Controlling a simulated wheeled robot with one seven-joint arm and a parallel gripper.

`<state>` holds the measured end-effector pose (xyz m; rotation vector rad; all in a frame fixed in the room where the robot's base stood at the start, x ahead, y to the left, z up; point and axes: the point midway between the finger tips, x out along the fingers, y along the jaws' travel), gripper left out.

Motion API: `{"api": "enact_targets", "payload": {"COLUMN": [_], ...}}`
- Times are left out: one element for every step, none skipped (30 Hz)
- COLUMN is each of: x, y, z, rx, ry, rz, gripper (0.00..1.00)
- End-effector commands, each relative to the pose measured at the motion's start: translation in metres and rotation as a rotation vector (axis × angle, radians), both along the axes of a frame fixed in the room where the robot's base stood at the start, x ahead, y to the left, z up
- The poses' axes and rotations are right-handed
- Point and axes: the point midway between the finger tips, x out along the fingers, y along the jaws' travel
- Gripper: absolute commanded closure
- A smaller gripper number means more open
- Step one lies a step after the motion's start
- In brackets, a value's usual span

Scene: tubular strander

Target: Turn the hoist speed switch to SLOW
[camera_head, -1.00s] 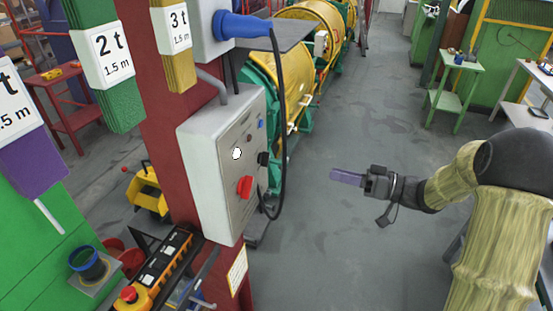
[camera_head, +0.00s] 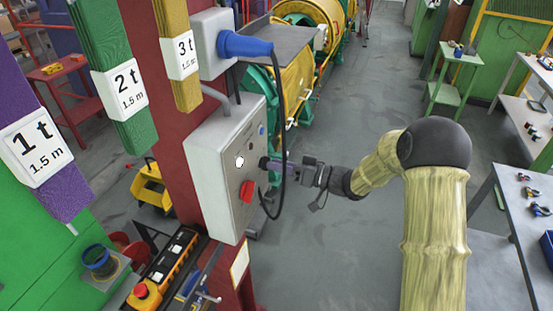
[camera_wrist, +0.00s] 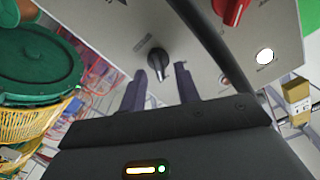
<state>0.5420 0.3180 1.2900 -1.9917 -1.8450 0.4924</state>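A grey control box (camera_head: 222,165) hangs on the red column. In the wrist view its face (camera_wrist: 120,25) carries a black rotary knob (camera_wrist: 157,62) with a pale pointer line and small labels too blurred to read; this looks like the speed switch.
A red rotary switch (camera_head: 247,191) and a white lamp (camera_head: 240,162) are on the same face. A black cable (camera_head: 281,120) from the blue plug (camera_head: 245,45) loops down close to my gripper. An orange pendant (camera_head: 172,257) lies below.

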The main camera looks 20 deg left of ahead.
Motion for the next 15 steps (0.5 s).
{"api": "enact_targets", "payload": {"x": [0.0005, 0.0008, 0.0009, 0.0009, 0.0007, 0.0008, 0.0009, 0.0010, 0.0010, 0.0011, 0.0011, 0.0011, 0.0011, 0.0011, 0.0011], "y": [0.0050, 0.0069, 0.0088, 0.0098, 0.0110, 0.0111, 0.0108, 0.0106, 0.0104, 0.0102, 0.0102, 0.0101, 0.0101, 0.0100, 0.0100], "z": [0.0012, 0.0008, 0.0004, 0.0000, -0.0002, -0.0005, -0.0006, -0.0008, -0.0008, -0.0008, -0.0008, -0.0008, -0.0008, -0.0008, -0.0008], "rx": [0.000, 0.000, 0.000, 0.000, -0.001, 0.000, -0.001, -0.001, -0.001, -0.001, -0.001, -0.001, -0.001, -0.001, -0.001], "ry": [0.001, 0.001, 0.001, 0.001, 0.000, 0.000, 0.000, 0.000, 0.000, 0.000, 0.000, 0.000, 0.000, 0.000, 0.000], "rz": [0.000, -0.001, -0.001, -0.001, 0.000, -0.001, -0.002, -0.002, -0.002, -0.002, -0.002, -0.002, -0.002, -0.002, -0.002], "gripper": [0.68, 0.68, 0.68, 0.68, 0.68, 0.68, 0.68, 0.68, 0.68, 0.68, 0.68, 0.70, 0.76, 0.82, 0.90]}}
